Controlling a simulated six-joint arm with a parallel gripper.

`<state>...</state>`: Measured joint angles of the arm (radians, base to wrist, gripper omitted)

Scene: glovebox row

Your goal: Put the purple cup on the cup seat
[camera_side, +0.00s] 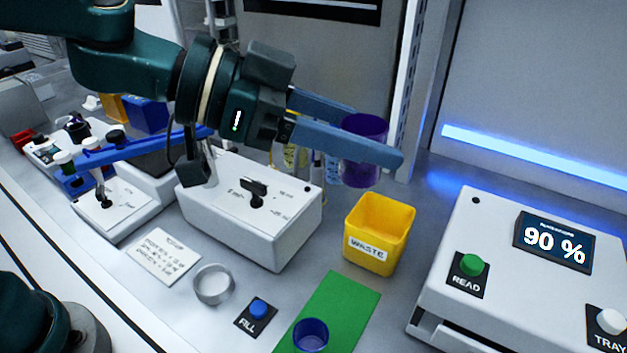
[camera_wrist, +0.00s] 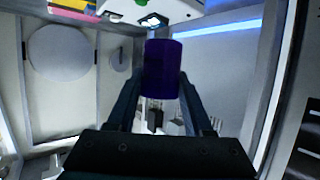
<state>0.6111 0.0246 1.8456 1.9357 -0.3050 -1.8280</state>
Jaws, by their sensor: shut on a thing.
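The purple cup (camera_side: 366,172) is held between the two long blue fingers of my gripper (camera_side: 377,137), in the air above and behind the yellow waste bin. The near finger covers part of it. In the wrist view the purple cup (camera_wrist: 162,68) sits upright between the fingers of my gripper (camera_wrist: 160,92). A low grey ring (camera_side: 213,284), which looks like the cup seat, lies empty on the bench left of the FILL button, well to the lower left of the cup.
The yellow waste bin (camera_side: 378,232) stands below the cup. A white box with a black lever (camera_side: 254,218) stands between bin and arm. A blue cup (camera_side: 311,336) is on a green mat (camera_side: 345,301). A white reader (camera_side: 500,262) is at right. The FILL button (camera_side: 258,309) is beside the ring.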

